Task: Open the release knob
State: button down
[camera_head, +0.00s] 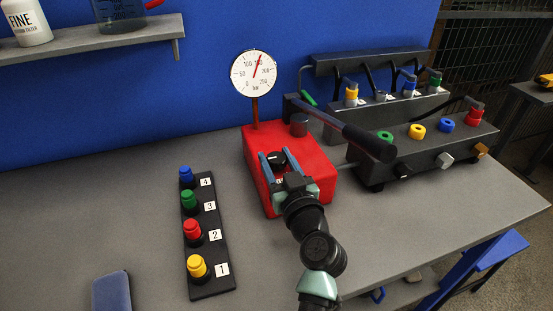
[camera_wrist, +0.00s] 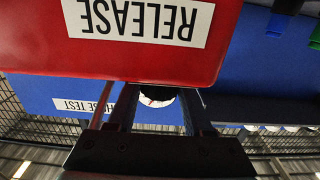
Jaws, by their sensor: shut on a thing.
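The release knob (camera_head: 277,158) is a small black round knob with a white mark. It sits on top of the red box (camera_head: 255,142) in the head view. My gripper (camera_head: 276,163) comes in from the front, with one blue finger on each side of the knob, and is shut on it. In the wrist view the red box (camera_wrist: 60,45) carries a white label (camera_wrist: 145,20) reading RELEASE, upside down. My gripper (camera_wrist: 158,100) has a dark shape between its fingers there. The knob's lower part is hidden.
A pressure gauge (camera_head: 253,73) stands at the box's back left. A black-handled lever (camera_head: 350,130) reaches over the box to the right. A black strip (camera_head: 210,240) with coloured knobs lies left. A dark rack (camera_head: 425,150) with coloured fittings stands right.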

jog(key=shift+d+f+y+b, duration=0.1)
jog(key=shift+f+y+b, duration=0.15)
jog(key=shift+b, duration=0.4)
jog(key=n+g+y+b, duration=0.1)
jog(key=y+b, duration=0.1)
jog(key=b, duration=0.2)
jog(key=shift+f+n, duration=0.15)
jog(key=shift+n, duration=0.25)
jog(key=n+g+y+b, duration=0.2)
jog(key=y+b, duration=0.1)
jog(key=b, duration=0.2)
jog(key=n+g+y+b, duration=0.3)
jog(key=b, duration=0.2)
jog(key=shift+g+y+b, duration=0.25)
jog(key=shift+g+b, duration=0.05)
jog(key=shift+b, duration=0.05)
jog(key=n+g+y+b, duration=0.2)
jog(key=n+g+b, duration=0.1)
jog(key=shift+r+g, duration=0.3)
jog(key=shift+r, duration=0.05)
jog(key=shift+n+g+b, duration=0.4)
jog(key=shift+g+b, duration=0.1)
jog(key=shift+g, duration=0.1)
jog(key=shift+c, duration=1.5)
grip_release()
